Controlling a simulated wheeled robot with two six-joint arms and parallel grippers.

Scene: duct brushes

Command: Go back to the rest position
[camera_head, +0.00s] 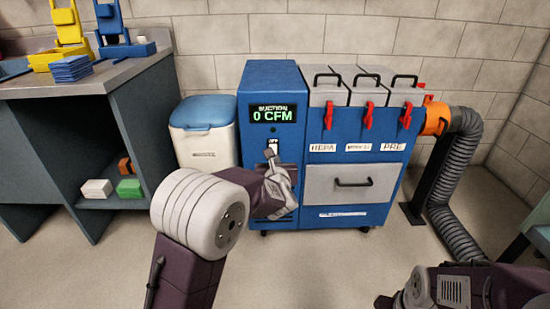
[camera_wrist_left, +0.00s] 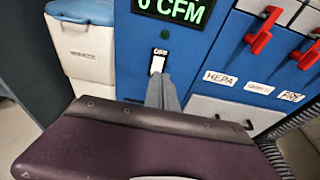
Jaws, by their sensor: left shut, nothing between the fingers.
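My left gripper (camera_head: 271,155) is in front of the blue suction machine (camera_head: 270,85), just below its small white switch (camera_head: 273,143). The left wrist view shows the grey fingers (camera_wrist_left: 163,88) shut together and empty, close under the white switch (camera_wrist_left: 158,62). I cannot tell whether the fingertips touch the switch. The machine's display (camera_head: 272,115) reads 0 CFM in green. Part of my right arm shows at the lower right of the head view; its gripper is not seen.
A white bin with a blue lid (camera_head: 203,112) stands left of the machine. A dark workbench (camera_head: 110,82) is at the left with blue and yellow items on top. A grey hose (camera_head: 452,180) runs down the machine's right side. Floor is clear in front.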

